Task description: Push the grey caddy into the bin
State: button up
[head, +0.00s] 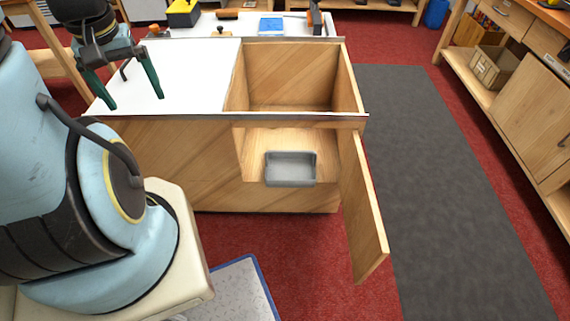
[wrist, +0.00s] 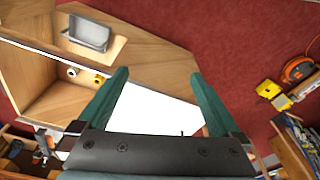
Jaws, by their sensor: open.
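The grey caddy (head: 290,182) is a small open tray. It sits upright on a pale wooden floor in the front opening of the bench, just below and in front of the bin. It also shows at the upper left of the wrist view (wrist: 85,34). The bin (head: 290,76) is a square wooden well with an open top, right of the white bench top; part of it shows in the wrist view (wrist: 40,88). My gripper (head: 135,102) is open and empty above the white top, left of the caddy and apart from it. Its green fingers (wrist: 159,75) are spread.
A wooden door (head: 364,205) hangs open at the right of the front opening. The white bench top (head: 185,75) is clear under my gripper. A grey mat (head: 430,170) lies on the red floor to the right, free of objects. Wooden cabinets (head: 535,100) stand beyond it.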

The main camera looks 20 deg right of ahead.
dwell(0.4)
